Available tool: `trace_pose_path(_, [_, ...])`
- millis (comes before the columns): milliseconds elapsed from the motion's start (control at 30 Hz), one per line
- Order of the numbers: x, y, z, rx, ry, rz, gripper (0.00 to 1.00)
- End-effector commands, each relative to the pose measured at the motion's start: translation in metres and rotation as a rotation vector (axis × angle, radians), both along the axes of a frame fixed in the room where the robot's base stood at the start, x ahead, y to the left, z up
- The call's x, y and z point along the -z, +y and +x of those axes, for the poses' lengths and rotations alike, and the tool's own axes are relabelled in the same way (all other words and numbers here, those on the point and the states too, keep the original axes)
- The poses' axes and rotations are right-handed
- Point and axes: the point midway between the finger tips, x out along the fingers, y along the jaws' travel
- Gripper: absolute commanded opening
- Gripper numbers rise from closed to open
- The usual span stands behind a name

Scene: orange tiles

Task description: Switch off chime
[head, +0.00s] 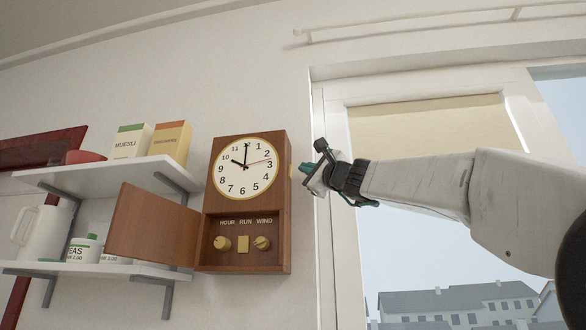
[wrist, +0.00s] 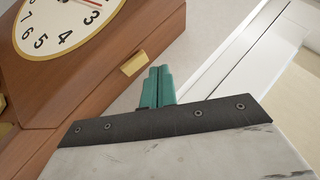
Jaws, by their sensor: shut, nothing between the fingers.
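A wooden wall clock (head: 247,187) with a round white dial hangs left of my arm; its lower door (head: 155,226) stands open to the left. A small brass tab (wrist: 134,63) sticks out of the clock's right side; it also shows at the case edge in the head view (head: 291,172). No label shows on it. My gripper (head: 305,166) is at the clock's right side, its teal fingers (wrist: 159,73) shut and empty. In the wrist view the fingertips are just right of the brass tab; I cannot tell whether they touch it.
Behind the open door are two brass knobs (head: 222,243) and a brass plate (head: 243,244), under HOUR, RUN, WIND. White shelves (head: 110,172) with boxes and a jug (head: 41,231) are at the left. A window frame (head: 331,200) is close behind my gripper.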

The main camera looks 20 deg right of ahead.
Motion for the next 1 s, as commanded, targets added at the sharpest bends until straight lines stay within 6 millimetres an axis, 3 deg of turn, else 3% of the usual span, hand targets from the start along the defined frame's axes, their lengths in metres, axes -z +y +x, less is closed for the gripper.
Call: trace_pose_path(1000, [-0.0014,0.0086,0.0052,-0.001,-0.001,0.0,0.0])
